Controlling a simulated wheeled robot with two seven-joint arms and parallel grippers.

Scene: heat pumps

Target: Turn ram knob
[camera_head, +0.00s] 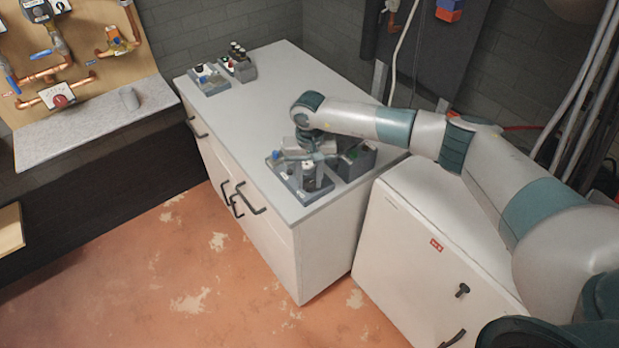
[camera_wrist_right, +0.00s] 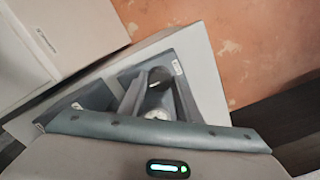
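A grey control box (camera_head: 287,185) with small knobs stands at the front right corner of the white counter. My right gripper (camera_head: 312,178) points down over this box, its fingers partly blurred into it. In the right wrist view a dark round knob (camera_wrist_right: 160,76) and a pale round dial (camera_wrist_right: 158,114) show on the grey box (camera_wrist_right: 190,62). The two fingers of my right gripper (camera_wrist_right: 160,92) stand apart, one on each side of the knob; contact is not clear. Lettering naming the ram knob is too small to read. My left gripper is not in view.
A second box (camera_head: 357,163) stands right beside the first. Other grey boxes (camera_head: 208,80) with knobs sit at the counter's far left end. The middle of the white counter (camera_head: 265,115) is clear. A white cabinet (camera_head: 415,250) stands to the right, below my arm.

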